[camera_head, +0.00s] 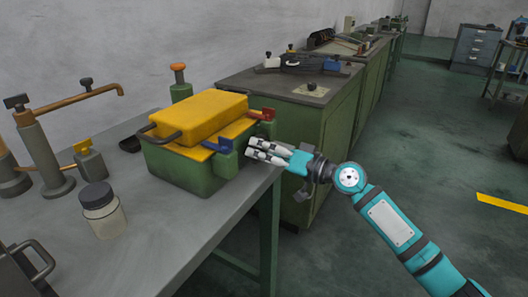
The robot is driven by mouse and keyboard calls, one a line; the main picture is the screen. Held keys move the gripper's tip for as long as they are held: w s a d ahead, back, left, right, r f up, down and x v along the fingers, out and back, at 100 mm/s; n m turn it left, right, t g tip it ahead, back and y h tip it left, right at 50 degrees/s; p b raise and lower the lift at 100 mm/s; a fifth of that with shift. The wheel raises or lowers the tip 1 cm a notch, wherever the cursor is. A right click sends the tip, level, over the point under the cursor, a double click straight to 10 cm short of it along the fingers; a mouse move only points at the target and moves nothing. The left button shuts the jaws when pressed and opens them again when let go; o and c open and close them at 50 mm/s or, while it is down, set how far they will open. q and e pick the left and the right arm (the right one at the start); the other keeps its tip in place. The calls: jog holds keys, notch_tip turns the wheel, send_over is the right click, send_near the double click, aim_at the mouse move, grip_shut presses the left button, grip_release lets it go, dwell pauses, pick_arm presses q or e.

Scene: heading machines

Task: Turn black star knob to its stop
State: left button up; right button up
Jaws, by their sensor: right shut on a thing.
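My right gripper (259,150) comes in from the right, with its grey fingers level and pointing left. It is shut at the right-hand end of a green box (185,172) with a yellow lid (200,117), between a blue lever (218,146) and a red lever (262,114). The black star knob is not clearly visible. The fingers hide most of what they grip there, and its angle cannot be told. My left gripper is out of view.
The box stands on a grey bench (160,230) near its right edge. Green cabinets (305,115) line the wall behind. The floor at right is open.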

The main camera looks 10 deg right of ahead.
jog(key=o, duration=1.2)
